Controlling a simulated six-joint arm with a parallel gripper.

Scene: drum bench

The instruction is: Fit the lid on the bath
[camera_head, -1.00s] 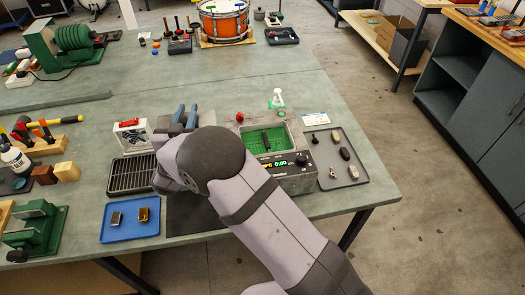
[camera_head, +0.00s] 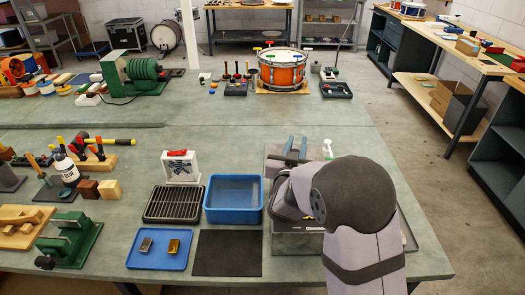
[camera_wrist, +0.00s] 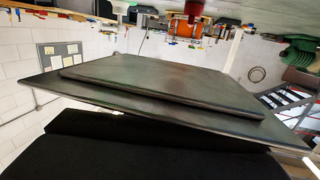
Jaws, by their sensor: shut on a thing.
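The lid is a dark, stepped slab (camera_wrist: 165,85) filling the middle of the wrist view, with a smaller raised tier on a wider plate. My gripper (camera_head: 296,148) is shut on the lid; its two blue-grey fingers show past the end of my arm in the head view. The bath (camera_head: 292,243) is a grey box at the right of the bench, mostly hidden behind my arm. Only part of its front and some lettering show. Its opening is hidden, and I cannot tell whether the lid touches it.
A blue basin (camera_head: 233,208) stands left of the bath, beside a black wire rack (camera_head: 172,205). A bare dark mat (camera_head: 227,253) and a blue tray (camera_head: 143,262) with two small blocks lie in front. A spray bottle (camera_head: 327,150) stands behind the bath.

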